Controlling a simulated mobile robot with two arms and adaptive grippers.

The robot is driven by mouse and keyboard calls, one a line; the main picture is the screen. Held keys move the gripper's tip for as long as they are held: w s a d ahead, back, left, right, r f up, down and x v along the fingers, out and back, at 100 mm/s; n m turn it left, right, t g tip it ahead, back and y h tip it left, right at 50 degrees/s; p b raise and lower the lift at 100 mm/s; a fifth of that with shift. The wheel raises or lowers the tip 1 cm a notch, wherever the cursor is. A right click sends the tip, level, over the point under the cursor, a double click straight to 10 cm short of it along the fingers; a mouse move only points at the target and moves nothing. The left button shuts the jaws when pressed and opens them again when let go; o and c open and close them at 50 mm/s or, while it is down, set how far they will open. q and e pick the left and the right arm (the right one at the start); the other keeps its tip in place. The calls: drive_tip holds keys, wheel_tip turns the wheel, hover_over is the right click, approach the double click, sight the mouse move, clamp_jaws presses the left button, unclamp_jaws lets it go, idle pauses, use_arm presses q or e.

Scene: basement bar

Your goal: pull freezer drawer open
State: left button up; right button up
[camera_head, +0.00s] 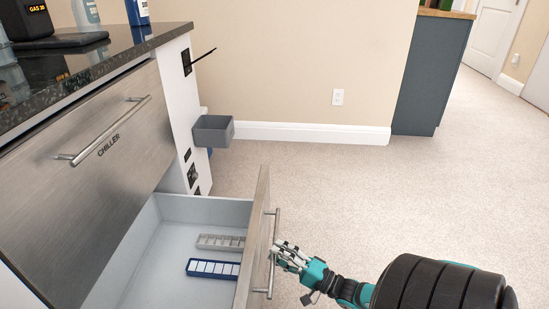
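The freezer drawer (259,225) is the lower drawer, below the drawer marked CHILLER. It stands pulled well out, its grey inside in view. A grey ice tray (221,242) and a blue ice tray (213,268) lie in it. A metal bar handle (270,284) runs along the drawer's front. My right gripper (278,254) is at the middle of this handle, its fingertips at the bar. Whether the fingers are closed around the bar is not clear at this angle. My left gripper is not in view.
The chiller drawer (85,180) above is shut, with its own bar handle (112,130). A dark countertop (100,72) holds bottles and a black case. A grey bin (212,131) hangs at the cabinet's end. Carpeted floor (350,190) to the right is clear.

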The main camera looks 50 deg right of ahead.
drive_tip(key=v, duration=1)
drive_tip(key=shift+s, duration=0.2)
